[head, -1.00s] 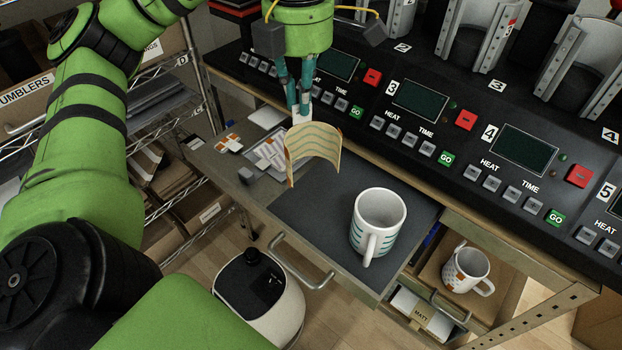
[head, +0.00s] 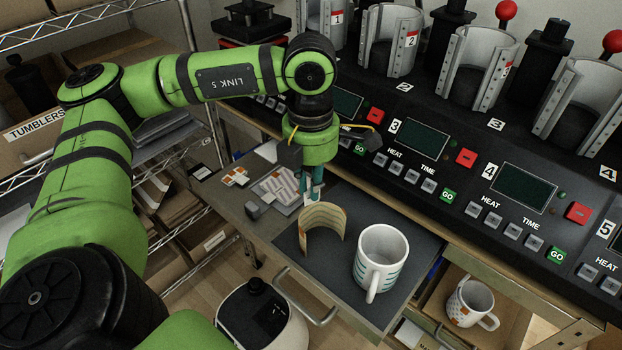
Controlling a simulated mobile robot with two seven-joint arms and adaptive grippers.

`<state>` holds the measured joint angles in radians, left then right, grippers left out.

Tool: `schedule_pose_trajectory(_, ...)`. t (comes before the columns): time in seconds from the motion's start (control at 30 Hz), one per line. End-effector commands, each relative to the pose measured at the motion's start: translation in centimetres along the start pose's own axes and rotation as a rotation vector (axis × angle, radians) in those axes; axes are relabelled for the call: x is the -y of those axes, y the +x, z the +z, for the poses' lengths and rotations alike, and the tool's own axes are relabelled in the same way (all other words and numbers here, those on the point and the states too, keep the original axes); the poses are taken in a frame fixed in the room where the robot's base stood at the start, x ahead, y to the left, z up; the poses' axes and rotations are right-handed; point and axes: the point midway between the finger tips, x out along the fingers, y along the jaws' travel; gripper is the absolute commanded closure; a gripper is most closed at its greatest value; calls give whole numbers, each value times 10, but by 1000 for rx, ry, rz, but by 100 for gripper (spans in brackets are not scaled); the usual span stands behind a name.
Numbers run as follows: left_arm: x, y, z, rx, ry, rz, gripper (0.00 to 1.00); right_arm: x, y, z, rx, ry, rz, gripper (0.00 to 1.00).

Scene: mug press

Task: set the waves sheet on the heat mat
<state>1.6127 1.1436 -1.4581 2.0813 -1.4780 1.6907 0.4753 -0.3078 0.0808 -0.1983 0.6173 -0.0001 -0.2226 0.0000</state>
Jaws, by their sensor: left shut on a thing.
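The waves sheet (head: 322,231) is a curled tan sheet standing on its edge; its printed side is mostly turned from view now. My left gripper (head: 311,197) is shut on the upper rim of the sheet at its far side. The sheet is over the left part of the dark heat mat (head: 335,277); I cannot tell whether its lower edge touches the mat. A white mug (head: 384,258) with teal wave bands stands upright on the mat, just right of the sheet and apart from it. My right gripper is not in view.
Grey-patterned sheets (head: 277,187) and orange-patterned pieces (head: 235,177) lie left of the mat. The press console (head: 445,170) runs behind, with clamps above it. A mug with orange squares (head: 472,302) sits in a box lower right. The mat's front left is clear.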

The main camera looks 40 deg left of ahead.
Motion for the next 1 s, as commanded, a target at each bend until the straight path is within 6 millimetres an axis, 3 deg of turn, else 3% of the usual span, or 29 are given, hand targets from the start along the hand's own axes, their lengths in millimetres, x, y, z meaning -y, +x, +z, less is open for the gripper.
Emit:
schedule_pose_trajectory(0.23, 0, 5, 0, 0, 0, 0, 100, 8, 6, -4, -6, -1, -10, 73)
schedule_pose_trajectory(0.3, 0, 3, 0, 0, 0, 0, 63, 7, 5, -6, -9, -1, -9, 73)
schedule_pose_trajectory(0.77, 0, -4, 0, 1, 0, 1, 63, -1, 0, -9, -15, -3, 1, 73)
schedule_pose_trajectory(1.0, 0, -48, 1, 6, 2, 2, 63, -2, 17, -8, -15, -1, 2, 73)
